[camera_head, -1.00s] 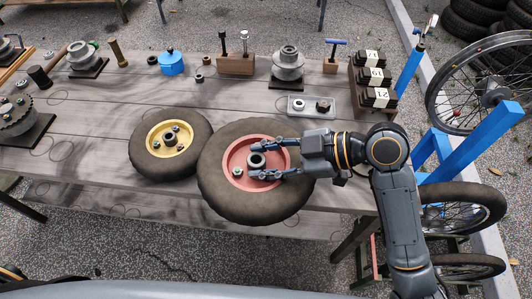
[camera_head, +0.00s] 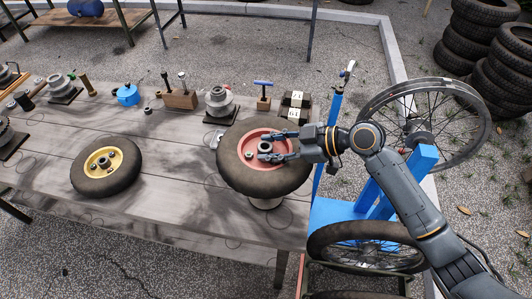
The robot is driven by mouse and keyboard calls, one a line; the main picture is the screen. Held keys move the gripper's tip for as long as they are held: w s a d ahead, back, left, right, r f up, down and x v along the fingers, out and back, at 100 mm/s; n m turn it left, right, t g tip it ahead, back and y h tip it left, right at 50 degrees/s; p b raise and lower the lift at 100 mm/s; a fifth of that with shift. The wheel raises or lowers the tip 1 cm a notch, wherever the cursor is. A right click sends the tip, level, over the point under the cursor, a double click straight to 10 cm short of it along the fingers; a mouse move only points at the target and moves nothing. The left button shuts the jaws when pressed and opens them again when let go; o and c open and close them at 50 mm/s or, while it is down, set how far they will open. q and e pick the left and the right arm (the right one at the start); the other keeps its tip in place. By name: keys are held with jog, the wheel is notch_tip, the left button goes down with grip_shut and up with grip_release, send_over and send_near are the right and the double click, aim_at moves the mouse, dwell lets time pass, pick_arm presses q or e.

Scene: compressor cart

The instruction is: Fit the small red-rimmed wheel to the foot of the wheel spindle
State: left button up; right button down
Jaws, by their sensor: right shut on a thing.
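The red-rimmed wheel (camera_head: 235,178) has a fat dark tyre and a red centre with a hub. It appears raised over the right end of the table, tilted toward me. My right gripper (camera_head: 264,147) reaches in from the right, its two fingers shut around the hub. A pale round piece (camera_head: 266,203) shows below the tyre; I cannot tell whether they touch. I cannot make out the wheel spindle. My left gripper is not in view.
A yellow-rimmed wheel (camera_head: 128,178) lies on the grey wooden table (camera_head: 185,215). Parts and tools line the back, with a blue pot (camera_head: 128,96) and a grey stepped pulley (camera_head: 219,103). A blue stand (camera_head: 345,212) with spoked wheels is close to the right.

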jog(key=shift+w+d+r, duration=0.1)
jog(key=shift+w+r, duration=0.1)
jog(key=shift+r, duration=0.05)
jog(key=shift+a, duration=0.2)
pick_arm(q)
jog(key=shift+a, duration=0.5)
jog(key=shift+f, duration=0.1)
pick_arm(e)
jog(key=shift+d+f, duration=0.1)
jog(key=shift+f+b, duration=0.15)
jog(key=shift+b, duration=0.15)
notch_tip(320, 180, down, 4)
jog(key=b, duration=0.3)
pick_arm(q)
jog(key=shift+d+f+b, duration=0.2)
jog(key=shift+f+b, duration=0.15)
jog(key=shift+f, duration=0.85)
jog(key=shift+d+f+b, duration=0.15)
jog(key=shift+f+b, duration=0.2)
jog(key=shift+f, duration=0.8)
pick_arm(e)
jog(key=shift+f, duration=0.45)
pick_arm(q)
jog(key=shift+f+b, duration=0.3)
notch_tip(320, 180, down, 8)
jog(key=b, duration=0.8)
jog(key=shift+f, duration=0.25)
pick_arm(e)
jog(key=shift+f, duration=4.75)
